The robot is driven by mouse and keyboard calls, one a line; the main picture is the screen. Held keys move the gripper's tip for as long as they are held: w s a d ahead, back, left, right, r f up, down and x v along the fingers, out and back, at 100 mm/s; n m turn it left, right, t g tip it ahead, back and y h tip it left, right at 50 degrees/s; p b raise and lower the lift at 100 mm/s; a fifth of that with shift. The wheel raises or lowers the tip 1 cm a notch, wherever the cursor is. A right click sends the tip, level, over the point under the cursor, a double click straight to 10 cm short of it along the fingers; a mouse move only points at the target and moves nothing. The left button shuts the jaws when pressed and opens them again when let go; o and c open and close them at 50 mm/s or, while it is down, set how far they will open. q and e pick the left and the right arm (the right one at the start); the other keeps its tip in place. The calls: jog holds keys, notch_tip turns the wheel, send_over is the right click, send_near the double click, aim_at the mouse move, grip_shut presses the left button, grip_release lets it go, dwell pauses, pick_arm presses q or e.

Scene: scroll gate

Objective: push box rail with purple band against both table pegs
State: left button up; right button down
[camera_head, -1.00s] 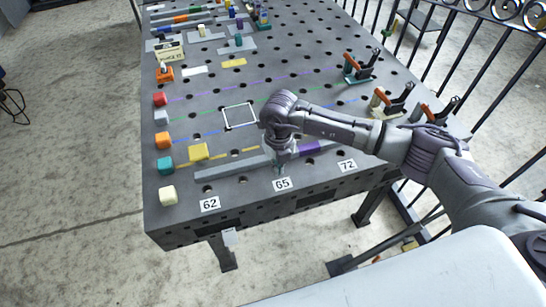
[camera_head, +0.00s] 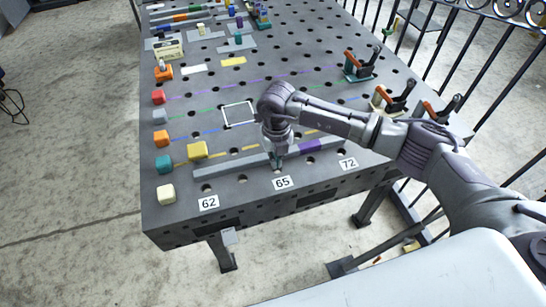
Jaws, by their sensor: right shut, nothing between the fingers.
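A long grey box rail (camera_head: 230,167) lies across the near part of the perforated table, slanting slightly up to the right. Its purple band (camera_head: 311,145) is right of the middle. My right gripper (camera_head: 278,167) points down, shut and empty, at the near side of the rail's middle. It hides a short piece of the rail, and I cannot tell whether it touches it. A yellow block (camera_head: 198,150) sits just beyond the rail's left part. I cannot make out the two table pegs. My left gripper is out of view.
Coloured blocks, including a teal one (camera_head: 164,164) and a cream one (camera_head: 166,194), line the left edge. Number labels such as 65 (camera_head: 282,183) lie along the near edge. Toggle clamps (camera_head: 392,98) stand at the right. A white square outline (camera_head: 239,113) lies beyond the rail.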

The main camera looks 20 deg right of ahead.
jog(key=shift+w+a+b, duration=0.1)
jog(key=shift+w+b, duration=1.5)
jog(key=shift+w, duration=0.35)
jog(key=shift+r, duration=0.1)
jog(key=shift+s+p, duration=0.55)
jog(key=shift+p, duration=0.05)
jog(key=shift+s+p, duration=0.3)
jog(key=shift+s, duration=0.35)
